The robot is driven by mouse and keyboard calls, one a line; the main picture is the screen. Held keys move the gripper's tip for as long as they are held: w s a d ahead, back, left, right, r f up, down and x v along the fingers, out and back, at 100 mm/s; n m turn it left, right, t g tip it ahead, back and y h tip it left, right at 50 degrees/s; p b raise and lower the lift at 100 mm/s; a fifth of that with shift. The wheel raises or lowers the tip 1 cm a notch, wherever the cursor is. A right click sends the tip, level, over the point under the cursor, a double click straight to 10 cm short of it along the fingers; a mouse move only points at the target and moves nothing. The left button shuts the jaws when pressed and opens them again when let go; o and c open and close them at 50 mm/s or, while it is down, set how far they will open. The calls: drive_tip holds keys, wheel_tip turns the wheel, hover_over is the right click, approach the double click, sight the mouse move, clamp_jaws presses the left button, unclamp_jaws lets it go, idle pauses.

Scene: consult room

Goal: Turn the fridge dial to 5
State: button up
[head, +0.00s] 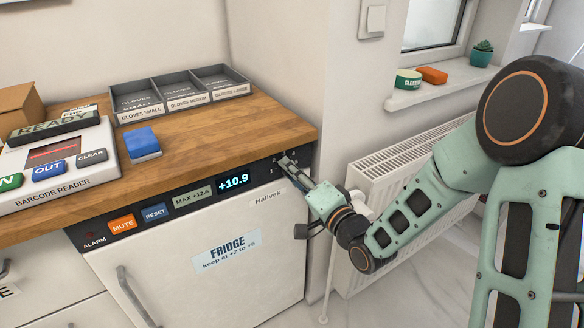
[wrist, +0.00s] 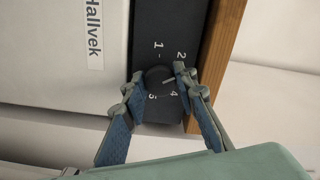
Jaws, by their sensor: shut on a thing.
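The fridge dial (wrist: 157,77) is a small dark round knob on the black control strip (wrist: 165,30). My gripper (wrist: 158,74) is shut on it, with one finger on each side. A light pointer mark on the dial points right in the wrist view, between the printed 2 and 4; a finger covers part of the scale there. The 1, 2 and 4 show, and a digit that looks like 5 sits below the dial. In the head view my gripper (head: 289,166) covers most of the dial at the strip's right end.
The wooden counter edge (head: 250,150) runs just above the dial. A wall (head: 335,100) and white radiator (head: 400,165) stand to the right. A barcode reader (head: 60,165), blue block (head: 142,143) and glove tray (head: 178,95) are on the counter.

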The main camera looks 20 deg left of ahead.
drive_tip(key=shift+w+d+r+m+p, duration=0.15)
drive_tip(key=shift+m+p, duration=1.65)
drive_tip(key=shift+m, duration=4.8)
drive_tip(key=shift+s+a+r+m+p, duration=0.1)
drive_tip(key=shift+m+p, duration=1.7)
drive_tip(key=shift+m, duration=4.8)
drive_tip(key=o, duration=1.1)
drive_tip(key=shift+f, duration=0.1)
drive_tip(key=shift+v, duration=6.05)
